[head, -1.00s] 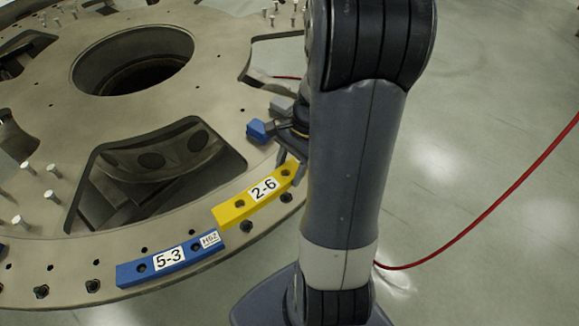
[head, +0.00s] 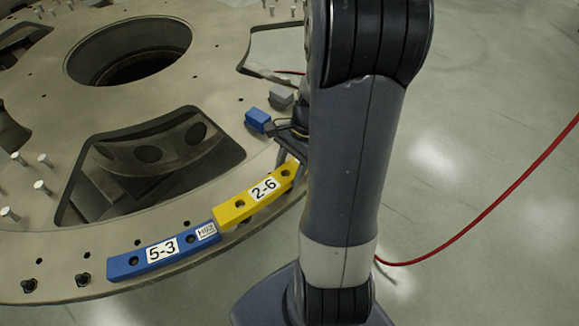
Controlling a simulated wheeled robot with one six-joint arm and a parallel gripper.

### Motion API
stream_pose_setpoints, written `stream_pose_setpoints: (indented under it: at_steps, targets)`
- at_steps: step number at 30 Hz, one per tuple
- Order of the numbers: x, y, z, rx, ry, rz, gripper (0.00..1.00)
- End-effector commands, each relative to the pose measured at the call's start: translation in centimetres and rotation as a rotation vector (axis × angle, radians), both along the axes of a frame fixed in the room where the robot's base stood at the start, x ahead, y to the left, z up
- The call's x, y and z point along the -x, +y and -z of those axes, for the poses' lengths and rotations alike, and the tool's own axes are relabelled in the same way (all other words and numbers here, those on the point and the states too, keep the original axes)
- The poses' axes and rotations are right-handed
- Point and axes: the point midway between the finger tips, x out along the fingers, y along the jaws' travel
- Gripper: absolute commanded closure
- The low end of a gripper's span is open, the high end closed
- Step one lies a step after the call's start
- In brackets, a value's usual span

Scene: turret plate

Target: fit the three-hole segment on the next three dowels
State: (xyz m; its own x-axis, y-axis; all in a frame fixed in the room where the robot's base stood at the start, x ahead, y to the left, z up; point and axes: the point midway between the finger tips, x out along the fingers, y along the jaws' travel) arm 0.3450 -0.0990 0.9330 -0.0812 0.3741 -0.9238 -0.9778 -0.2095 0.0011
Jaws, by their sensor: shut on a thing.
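A yellow curved segment labelled 2-6 (head: 250,212) is at the plate's outer rim, its right end partly behind my arm. Two of its holes show, one on each side of the label. My gripper (head: 288,160) is shut on its right end; my arm partly covers the grip. A blue segment labelled 5-3 (head: 128,263) lies on the rim to the left, its right end close to the yellow one's left end. I cannot tell whether the yellow segment rests on the plate or is slightly above it. No dowels show under it.
The turret plate (head: 190,80) has a large round opening and wide cutouts. Several upright pegs (head: 41,187) stand at left and others at the back. A blue block (head: 258,120) and a grey block (head: 281,97) sit beyond my gripper. A red cable (head: 480,226) crosses the floor at right.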

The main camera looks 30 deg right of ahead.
Motion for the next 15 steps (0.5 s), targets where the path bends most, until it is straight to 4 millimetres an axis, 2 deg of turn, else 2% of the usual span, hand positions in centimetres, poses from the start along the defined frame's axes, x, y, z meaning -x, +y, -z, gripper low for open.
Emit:
stream_pose_setpoints:
  at_steps: [15]
  targets:
    - [0.0,0.0,2.6,0.0,-0.001,0.0,0.94]
